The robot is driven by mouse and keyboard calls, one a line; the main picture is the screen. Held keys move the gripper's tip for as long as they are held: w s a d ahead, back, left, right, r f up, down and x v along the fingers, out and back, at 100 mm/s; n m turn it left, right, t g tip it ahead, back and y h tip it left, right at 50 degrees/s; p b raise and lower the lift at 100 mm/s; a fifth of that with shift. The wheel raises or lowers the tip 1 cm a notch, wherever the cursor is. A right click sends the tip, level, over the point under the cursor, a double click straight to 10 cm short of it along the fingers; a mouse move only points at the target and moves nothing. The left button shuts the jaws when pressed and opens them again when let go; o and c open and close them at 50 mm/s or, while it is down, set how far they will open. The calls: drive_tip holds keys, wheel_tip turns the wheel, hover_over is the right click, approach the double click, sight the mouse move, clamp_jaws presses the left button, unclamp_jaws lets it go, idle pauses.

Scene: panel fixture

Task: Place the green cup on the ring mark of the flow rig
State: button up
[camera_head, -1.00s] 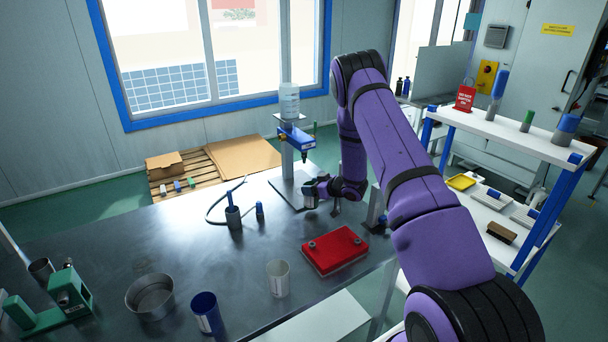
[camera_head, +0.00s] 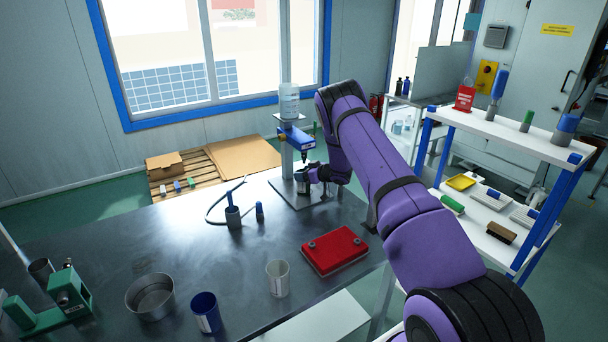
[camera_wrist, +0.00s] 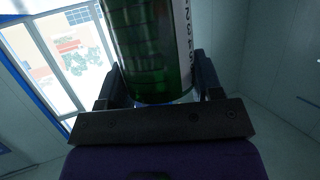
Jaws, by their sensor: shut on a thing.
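In the wrist view the green cup (camera_wrist: 150,50) stands between the two fingers of my gripper (camera_wrist: 160,88), which is shut on it. A white label with dark lettering shows on the cup's right side. In the head view my gripper (camera_head: 309,176) is at the flow rig (camera_head: 285,150), low over its base plate (camera_head: 285,190) and under its blue head. The cup is small and dark there, mostly hidden by the gripper. The ring mark is hidden, and I cannot tell whether the cup touches the plate.
A red case (camera_head: 335,250) lies on the steel table (camera_head: 190,250). A grey holder (camera_head: 233,217) and a small blue bottle (camera_head: 260,211) stand left of the rig.

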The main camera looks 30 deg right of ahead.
drive_tip(key=shift+f, duration=0.1)
drive_tip(key=o, duration=1)
drive_tip(key=shift+c, duration=0.2)
drive_tip(key=shift+s+d+r, duration=0.1)
drive_tip(key=shift+s+r, duration=0.05)
drive_tip(key=shift+r, duration=0.1)
drive_tip(key=v, duration=0.7)
